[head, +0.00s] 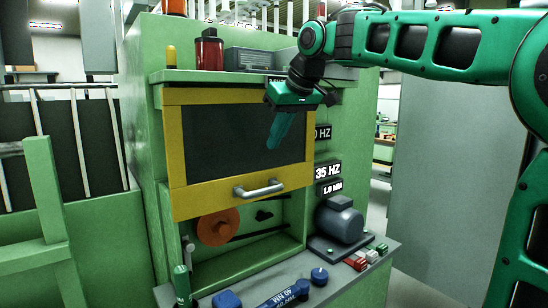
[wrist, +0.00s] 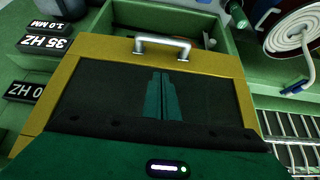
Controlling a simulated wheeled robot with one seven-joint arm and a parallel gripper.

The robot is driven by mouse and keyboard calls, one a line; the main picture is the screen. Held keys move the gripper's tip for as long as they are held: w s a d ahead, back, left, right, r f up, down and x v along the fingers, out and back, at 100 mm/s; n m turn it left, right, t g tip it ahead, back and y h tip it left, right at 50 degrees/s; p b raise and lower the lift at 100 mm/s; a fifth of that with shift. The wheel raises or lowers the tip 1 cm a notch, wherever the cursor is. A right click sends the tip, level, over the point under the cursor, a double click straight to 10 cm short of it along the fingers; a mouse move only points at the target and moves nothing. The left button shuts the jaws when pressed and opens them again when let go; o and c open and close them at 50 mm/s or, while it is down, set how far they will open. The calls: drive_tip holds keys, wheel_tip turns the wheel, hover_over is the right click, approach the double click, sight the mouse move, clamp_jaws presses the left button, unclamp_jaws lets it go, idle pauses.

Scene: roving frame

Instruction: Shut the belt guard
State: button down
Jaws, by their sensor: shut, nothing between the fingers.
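The belt guard (head: 185,150) is a yellow frame with a dark see-through panel and a silver handle (head: 259,188) on its lower bar. It covers the upper part of a green machine bay, and the bay's lower part shows uncovered beneath it. In the wrist view the guard (wrist: 215,62) fills the middle, with its handle (wrist: 162,43) at the top of the picture. My gripper (head: 276,146) is shut and empty in front of the guard's upper right part, above the handle. Its fingers (wrist: 161,75) point toward the handle side; whether they touch the panel I cannot tell.
An orange pulley (head: 218,227) shows in the bay below the guard. A grey motor (head: 339,220) stands to the right on a ledge with blue knobs (head: 227,300) and small coloured blocks. A red canister (head: 207,52) stands on the shelf above. Number plates (head: 327,171) line the right side.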

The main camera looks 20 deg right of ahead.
hover_over(267, 190)
drive_tip(key=f, duration=0.8)
drive_tip(key=shift+w+a, duration=0.2)
drive_tip(key=shift+w, duration=0.2)
drive_tip(key=shift+s+d+f, duration=0.1)
drive_tip(key=shift+s+f, duration=0.05)
drive_tip(key=shift+f, duration=0.35)
drive_tip(key=shift+s+d+f, duration=0.1)
drive_tip(key=shift+s+f, duration=0.05)
drive_tip(key=shift+f, duration=1)
